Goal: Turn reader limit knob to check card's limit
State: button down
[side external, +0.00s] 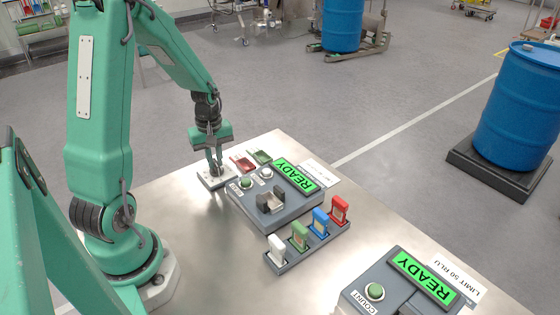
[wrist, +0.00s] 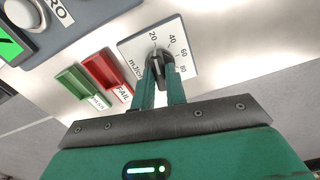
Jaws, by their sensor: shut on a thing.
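My gripper (side external: 214,168) points down at the far left corner of the steel table and is shut on the dark limit knob (wrist: 156,54). The knob stands on a white dial plate (side external: 216,181), marked 20, 40, 60 and 80 in the wrist view (wrist: 187,52). The fingers cover part of the knob, so its exact setting is hard to tell; its upper end lies near 20 and 40. A card reading "LIMIT 50 RLU" (side external: 457,280) lies by the front right reader (side external: 378,274).
Red (side external: 243,163) and green (side external: 260,157) trays sit beside the dial; the red one is labelled FAIL. A grey rack (side external: 305,249) holds white, green, blue and red upright pieces. Both readers show READY. Bare table lies left of the rack.

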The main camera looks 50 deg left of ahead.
aim_at(215, 162)
jog(key=shift+m, duration=0.4)
jog(key=m, duration=0.3)
jog(key=shift+m, duration=2)
jog(key=c, duration=1.4)
grip_release()
jog(key=shift+c, duration=0.2)
jog(key=shift+r, duration=3.95)
